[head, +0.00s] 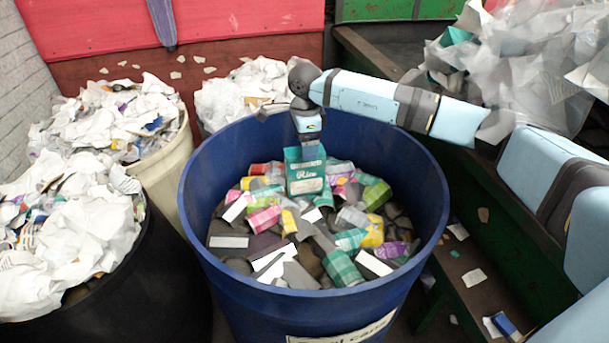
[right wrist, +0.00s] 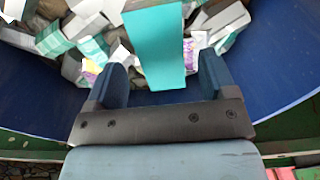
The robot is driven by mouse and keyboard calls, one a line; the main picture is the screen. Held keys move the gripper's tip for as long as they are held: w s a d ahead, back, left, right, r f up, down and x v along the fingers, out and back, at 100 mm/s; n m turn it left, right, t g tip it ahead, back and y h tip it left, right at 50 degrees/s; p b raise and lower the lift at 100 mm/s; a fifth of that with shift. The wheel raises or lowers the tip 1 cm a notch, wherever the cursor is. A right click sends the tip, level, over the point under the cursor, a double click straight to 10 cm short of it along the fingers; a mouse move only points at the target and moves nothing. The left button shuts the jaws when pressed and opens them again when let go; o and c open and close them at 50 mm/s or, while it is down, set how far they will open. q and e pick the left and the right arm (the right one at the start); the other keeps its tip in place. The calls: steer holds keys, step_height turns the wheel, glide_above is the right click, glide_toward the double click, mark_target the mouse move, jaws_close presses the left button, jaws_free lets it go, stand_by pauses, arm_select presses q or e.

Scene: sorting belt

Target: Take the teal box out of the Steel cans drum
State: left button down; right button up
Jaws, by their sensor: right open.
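The teal box (head: 305,177) stands upright among the cans inside the blue drum (head: 203,215), whose label is partly cut off and ends in "cans". My right gripper (head: 309,146) is directly above the box, at its top end. In the right wrist view the teal box (right wrist: 156,48) reaches in between the two open fingers of the gripper (right wrist: 162,82), with a gap on each side. The fingers do not visibly press on it. The lower part of the box is hidden among the cans. My left gripper is not in view.
Many coloured cans (head: 343,268) fill the drum around the box. A black drum (head: 150,290) and a cream drum (head: 170,178) with paper stand at left. A green-edged belt (head: 470,215) with plastic film (head: 520,70) is at right. The drum's rim surrounds my gripper.

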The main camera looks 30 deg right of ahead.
mark_target(304, 171)
step_height(304, 171, down, 5)
steer(key=shift+w+r, duration=0.1)
steer(key=shift+w, duration=0.05)
steer(key=c, duration=1.2)
steer(key=shift+r, duration=0.1)
